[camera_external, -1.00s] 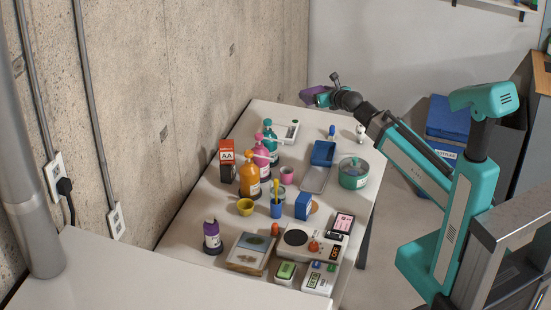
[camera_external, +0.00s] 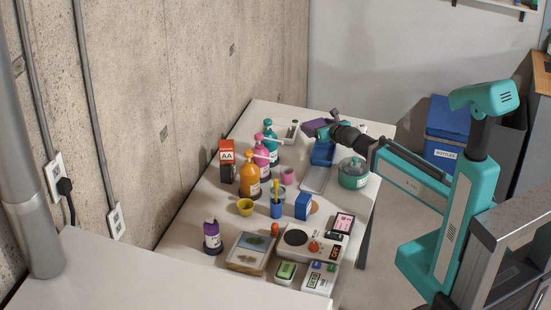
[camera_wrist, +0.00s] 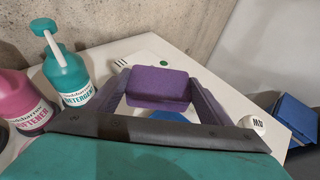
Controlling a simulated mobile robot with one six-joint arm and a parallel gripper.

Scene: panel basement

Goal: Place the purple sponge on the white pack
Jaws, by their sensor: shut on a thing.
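The purple sponge (camera_external: 313,125) is held in my gripper (camera_external: 322,129), above the far part of the table. In the wrist view, the sponge (camera_wrist: 160,85) sits between the two fingers of my gripper (camera_wrist: 160,92), which are shut on it. A flat white item (camera_external: 292,129), which looks like the white pack, lies on the table just left of the sponge, beside the teal bottle. In the wrist view, this white pack (camera_wrist: 121,63) shows behind and left of the sponge, which hides part of it.
The teal detergent bottle (camera_external: 271,142) and pink softener bottle (camera_external: 261,158) stand close on the left. Several other items crowd the near table.

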